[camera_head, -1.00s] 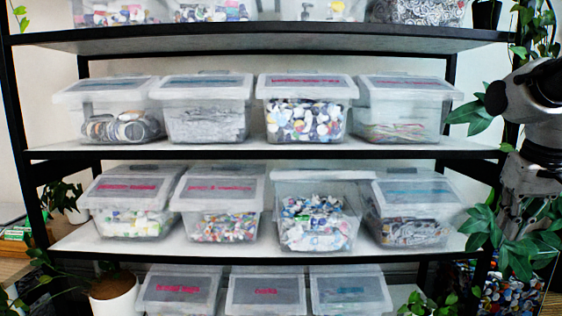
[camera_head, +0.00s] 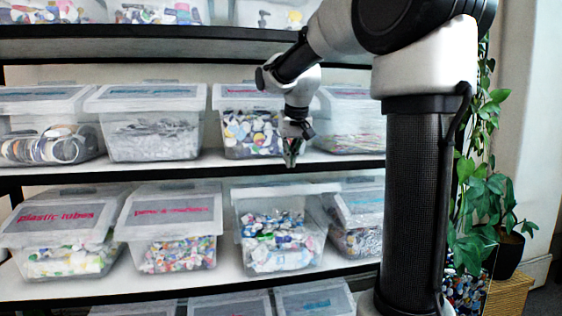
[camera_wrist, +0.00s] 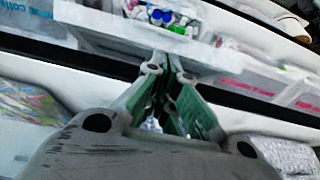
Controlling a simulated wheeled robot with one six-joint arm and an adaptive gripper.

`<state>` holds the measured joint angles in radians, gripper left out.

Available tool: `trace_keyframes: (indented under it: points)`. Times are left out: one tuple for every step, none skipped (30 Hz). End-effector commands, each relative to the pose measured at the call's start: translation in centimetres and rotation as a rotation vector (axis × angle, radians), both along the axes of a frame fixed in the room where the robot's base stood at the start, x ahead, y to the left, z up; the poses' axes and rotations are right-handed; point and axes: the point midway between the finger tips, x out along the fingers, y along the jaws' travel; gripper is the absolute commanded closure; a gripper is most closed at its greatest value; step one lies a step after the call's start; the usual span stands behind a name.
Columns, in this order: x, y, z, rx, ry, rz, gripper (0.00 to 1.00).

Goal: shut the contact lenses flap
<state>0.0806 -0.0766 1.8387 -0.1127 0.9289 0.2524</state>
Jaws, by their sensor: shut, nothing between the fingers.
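A clear bin (camera_head: 275,240), third from the left on the lower middle shelf, stands open at the front. Its heap of small white, blue and coloured packs is exposed. Its flap (camera_head: 285,190) looks raised, near level at the top of the bin; I cannot read a label on it. My gripper (camera_head: 291,155) hangs in front of the shelf edge, above this bin and apart from it. In the wrist view, my gripper (camera_wrist: 166,65) has its fingertips close together and empty, near the rim of an open bin (camera_wrist: 110,35) with coloured items.
Lidded bins flank the open one: a pen bin (camera_head: 172,215) to the left and another bin (camera_head: 357,210) to the right. A shelf board (camera_head: 200,170) runs above. Plants (camera_head: 480,200) stand at the right.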

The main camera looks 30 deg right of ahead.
Motion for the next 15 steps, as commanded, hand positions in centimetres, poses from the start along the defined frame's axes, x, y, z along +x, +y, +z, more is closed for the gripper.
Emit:
trace_keyframes:
  points:
    - [0.3,-0.1,-1.0,0.0,0.006,-0.001,1.0]
    - [0.6,-0.2,-1.5,0.001,0.005,0.0,1.0]
    - [0.9,-0.3,-2.2,0.0,0.005,-0.001,1.0]
    - [1.1,-0.4,-2.7,0.0,0.004,0.0,1.0]
    - [1.3,-0.5,-3.2,0.0,0.006,-0.001,1.0]
    - [1.7,-0.6,-3.8,0.0,0.005,-0.001,1.0]
    - [1.9,-0.6,-4.3,0.0,0.005,-0.001,1.0]
    - [2.1,-0.7,-4.7,-0.001,0.004,-0.001,1.0]
    - [2.3,-0.8,-5.2,-0.001,0.004,-0.001,1.0]
    - [2.5,-0.8,-5.6,-0.001,0.005,0.0,1.0]
    - [2.7,-0.9,-5.9,-0.001,0.004,0.0,1.0]
    - [2.8,-0.9,-6.2,0.0,0.003,0.0,1.0]
    - [2.9,-0.9,-6.5,0.0,0.003,0.0,1.0]
    - [3.0,-1.0,-6.6,0.0,0.003,0.0,1.0]
    - [3.1,-1.0,-6.8,0.0,0.003,0.0,1.0]
